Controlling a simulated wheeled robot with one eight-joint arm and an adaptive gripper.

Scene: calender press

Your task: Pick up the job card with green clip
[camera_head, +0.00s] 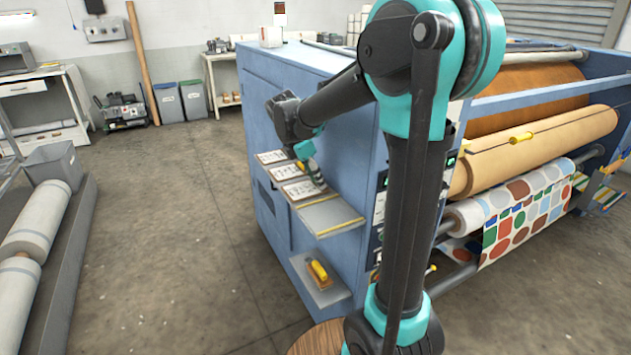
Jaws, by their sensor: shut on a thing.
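Several white job cards lie in a row on a narrow shelf (330,214) on the side of the blue press. The far card (270,157) and the middle card (286,171) lie clear of my gripper. My gripper (319,184) points down at the right edge of the nearest card (301,189) and is shut on it. The card seems to be at shelf level; I cannot tell if it is lifted. The clips are too small to make out, and my gripper hides part of that edge.
The blue press (290,85) stands close beside my arm. A lower shelf (325,289) holds a yellow-handled tool (318,272). A patterned fabric roll (515,215) is at the right. Open floor (190,230) lies to the left, before a rack of rolls (75,235).

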